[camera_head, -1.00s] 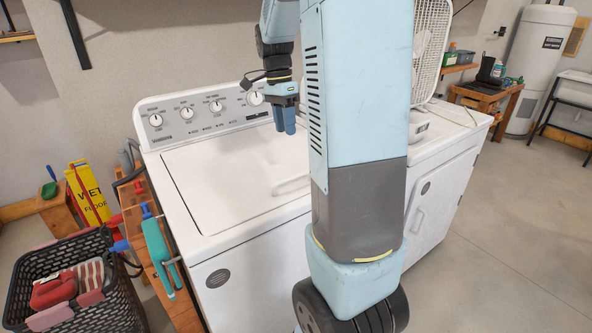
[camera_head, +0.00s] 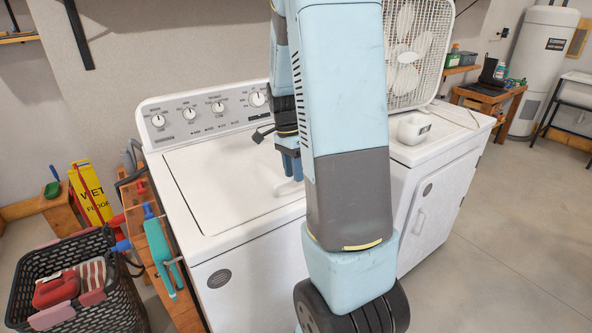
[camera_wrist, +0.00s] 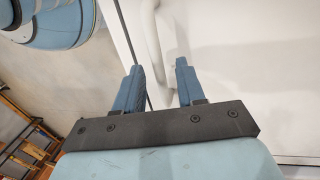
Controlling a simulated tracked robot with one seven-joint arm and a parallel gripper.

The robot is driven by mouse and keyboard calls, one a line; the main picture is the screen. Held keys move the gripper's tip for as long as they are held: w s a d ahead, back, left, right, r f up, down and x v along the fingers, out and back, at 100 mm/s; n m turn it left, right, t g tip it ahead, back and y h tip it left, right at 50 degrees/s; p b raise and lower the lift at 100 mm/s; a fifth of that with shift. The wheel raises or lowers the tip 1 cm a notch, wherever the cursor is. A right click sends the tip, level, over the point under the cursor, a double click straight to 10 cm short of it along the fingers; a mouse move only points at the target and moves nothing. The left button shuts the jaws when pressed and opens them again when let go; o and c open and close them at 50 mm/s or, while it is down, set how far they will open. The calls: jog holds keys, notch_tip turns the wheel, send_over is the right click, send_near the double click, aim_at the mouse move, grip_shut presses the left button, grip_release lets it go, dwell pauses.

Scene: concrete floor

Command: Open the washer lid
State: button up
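The white washer (camera_head: 255,280) stands in front of me with its lid (camera_head: 222,182) lying flat and closed on top. A white handle shows at the lid's front right, partly hidden behind my arm; in the wrist view the handle (camera_wrist: 158,45) lies beyond and roughly between my fingertips. My gripper (camera_head: 290,167) points down just above the lid near this handle. In the wrist view my gripper (camera_wrist: 158,75) has its two blue fingers apart with nothing held between them. I cannot tell whether a finger touches the handle.
A white dryer (camera_head: 440,150) stands to the right, with a white box fan (camera_head: 418,45) and a small white container (camera_head: 413,128) on top. A dark basket (camera_head: 75,275) and a wooden rack with tools (camera_head: 150,235) stand left of the washer. Open floor lies at right.

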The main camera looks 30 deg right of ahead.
jog(key=shift+f, duration=0.1)
jog(key=shift+c, duration=0.2)
grip_shut()
dwell(0.4)
